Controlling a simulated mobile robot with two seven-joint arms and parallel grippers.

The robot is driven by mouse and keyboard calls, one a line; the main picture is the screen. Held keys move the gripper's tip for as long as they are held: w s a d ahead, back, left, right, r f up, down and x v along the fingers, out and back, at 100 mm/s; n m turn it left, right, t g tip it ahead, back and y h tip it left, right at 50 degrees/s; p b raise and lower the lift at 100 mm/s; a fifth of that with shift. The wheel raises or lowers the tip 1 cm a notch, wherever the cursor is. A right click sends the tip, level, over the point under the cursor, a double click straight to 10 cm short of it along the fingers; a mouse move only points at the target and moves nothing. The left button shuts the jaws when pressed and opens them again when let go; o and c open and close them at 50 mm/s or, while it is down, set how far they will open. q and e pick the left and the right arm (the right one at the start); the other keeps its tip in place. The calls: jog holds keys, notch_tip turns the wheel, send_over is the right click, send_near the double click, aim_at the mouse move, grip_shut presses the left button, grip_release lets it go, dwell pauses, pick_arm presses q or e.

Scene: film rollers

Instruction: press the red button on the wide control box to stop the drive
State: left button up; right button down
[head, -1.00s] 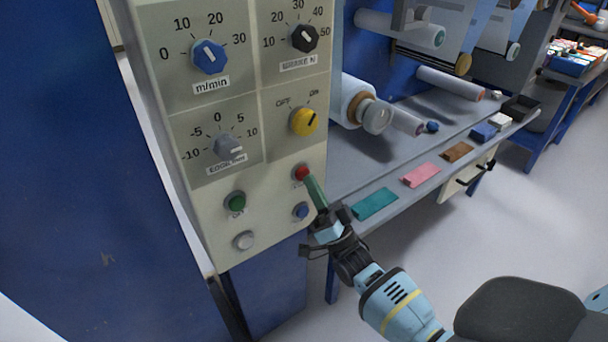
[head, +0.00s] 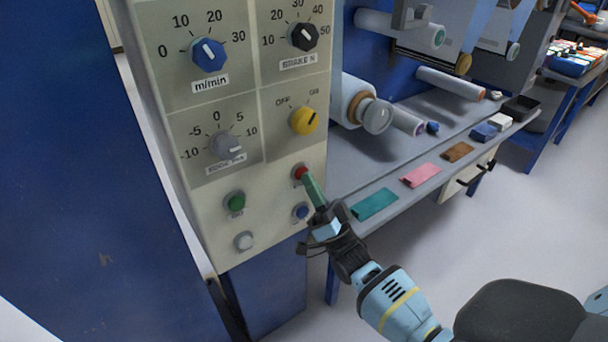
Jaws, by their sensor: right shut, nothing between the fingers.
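The wide control box (head: 265,210) is a cream panel with dials and buttons. The red button (head: 299,172) is on its lower right part, above a blue button (head: 301,212). My right gripper (head: 308,180) is shut and empty, its green fingers pointing up at the red button. The fingertips overlap the button's lower right edge in the picture; I cannot tell whether they touch it or how far it is pressed. My left gripper is not in view.
A green button (head: 236,203) and a white button (head: 244,241) sit to the left. The yellow switch (head: 304,121) is above the red button. A grey bench (head: 350,178) with teal, pink and brown pieces extends at the right.

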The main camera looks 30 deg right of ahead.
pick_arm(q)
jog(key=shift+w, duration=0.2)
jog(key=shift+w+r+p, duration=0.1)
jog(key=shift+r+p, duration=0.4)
pick_arm(e)
jog(key=shift+s, duration=0.85)
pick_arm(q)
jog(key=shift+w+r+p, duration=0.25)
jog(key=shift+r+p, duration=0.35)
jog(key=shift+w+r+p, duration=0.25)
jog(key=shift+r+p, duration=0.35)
pick_arm(e)
jog(key=shift+s+d, duration=0.1)
jog(key=shift+s, duration=2.4)
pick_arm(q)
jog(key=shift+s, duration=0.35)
